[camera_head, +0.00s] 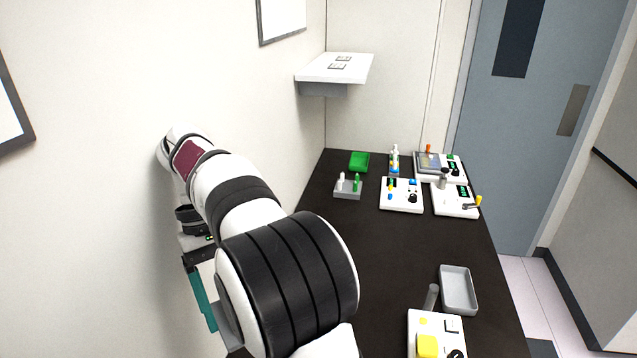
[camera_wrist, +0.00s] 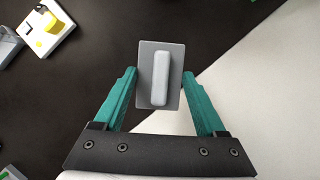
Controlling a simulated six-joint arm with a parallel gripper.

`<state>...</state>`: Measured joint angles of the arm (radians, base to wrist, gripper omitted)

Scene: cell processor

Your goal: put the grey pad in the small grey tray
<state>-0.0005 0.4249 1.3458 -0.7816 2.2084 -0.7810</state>
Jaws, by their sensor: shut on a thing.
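The grey pad (camera_wrist: 146,58) is a flat rectangular plate with a raised lighter bar along its middle. My gripper (camera_wrist: 159,76) has its two teal fingers shut on the pad from either side in the wrist view. In the head view my gripper (camera_head: 200,296) is at the lower left, beside the wall and mostly behind my arm. The small grey tray (camera_head: 473,311) lies empty on the dark table at the lower right of the head view, well to the right of my gripper. A grey edge, likely the tray's, shows at the wrist view's left border.
A white device (camera_head: 421,321) with a yellow block and grey lever stands beside the tray. Farther back are a green tray (camera_head: 359,161), a small grey rack (camera_head: 348,192) and several white devices (camera_head: 402,205). The table's middle (camera_head: 400,245) is clear. A shelf (camera_head: 336,70) juts out above.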

